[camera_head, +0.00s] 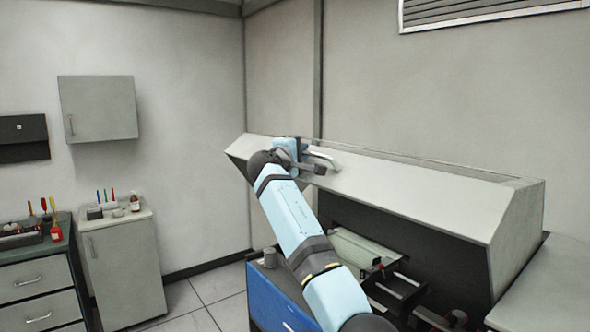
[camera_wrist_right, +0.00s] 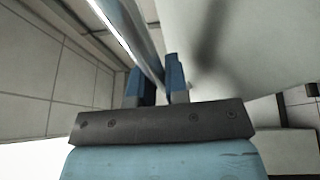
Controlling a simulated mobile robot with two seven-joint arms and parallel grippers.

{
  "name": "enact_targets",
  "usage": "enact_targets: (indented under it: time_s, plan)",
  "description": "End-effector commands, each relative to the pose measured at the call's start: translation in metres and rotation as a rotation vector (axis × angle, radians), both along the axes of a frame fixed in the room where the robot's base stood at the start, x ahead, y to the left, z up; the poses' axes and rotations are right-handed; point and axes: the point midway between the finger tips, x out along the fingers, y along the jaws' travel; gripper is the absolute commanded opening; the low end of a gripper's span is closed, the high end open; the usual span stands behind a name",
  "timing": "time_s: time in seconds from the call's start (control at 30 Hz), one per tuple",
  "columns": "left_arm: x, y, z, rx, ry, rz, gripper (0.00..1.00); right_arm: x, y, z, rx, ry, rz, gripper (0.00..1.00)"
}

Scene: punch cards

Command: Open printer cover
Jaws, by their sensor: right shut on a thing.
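The printer cover (camera_head: 430,196) is a long pale grey hood, raised and tilted, with the dark inside of the printer open beneath its front panel. A pale bar handle (camera_head: 322,158) is on its front panel near the left end. My right gripper (camera_head: 308,163) is at this handle, with its arm reaching up from below. In the right wrist view, the two blue fingers (camera_wrist_right: 160,86) are shut on the handle bar (camera_wrist_right: 132,38), with the pale cover surface close on the right. My left gripper is not in view.
Under the cover are a pale roller-like part (camera_head: 358,250) and dark mechanisms (camera_head: 400,290). The printer's blue front panel (camera_head: 276,300) is below. A small cabinet (camera_head: 128,262) with bottles and a drawer bench (camera_head: 38,290) stand at left. Tiled floor (camera_head: 212,290) lies between.

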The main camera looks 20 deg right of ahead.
Motion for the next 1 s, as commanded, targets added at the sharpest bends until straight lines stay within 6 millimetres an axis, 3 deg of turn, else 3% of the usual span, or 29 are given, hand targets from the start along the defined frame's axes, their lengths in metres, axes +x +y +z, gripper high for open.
enact_targets:
  time_s: [0.2,0.6,0.63,0.73,1.0]
  plan:
    - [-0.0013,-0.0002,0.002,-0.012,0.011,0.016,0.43,0.0038,-0.0093,0.0157,0.0,0.0,-0.002,0.0]
    - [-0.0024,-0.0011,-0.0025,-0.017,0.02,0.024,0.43,0.0043,-0.01,0.0161,0.002,0.001,-0.001,0.0]
    - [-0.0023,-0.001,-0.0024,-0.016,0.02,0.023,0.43,0.0043,-0.01,0.0161,0.001,0.002,-0.001,0.19]
    - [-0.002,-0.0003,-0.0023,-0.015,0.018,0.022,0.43,0.0044,-0.0099,0.016,0.001,0.002,-0.001,0.4]
    - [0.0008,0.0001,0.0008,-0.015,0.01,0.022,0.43,0.0039,-0.0093,0.0152,0.002,0.003,-0.001,0.4]
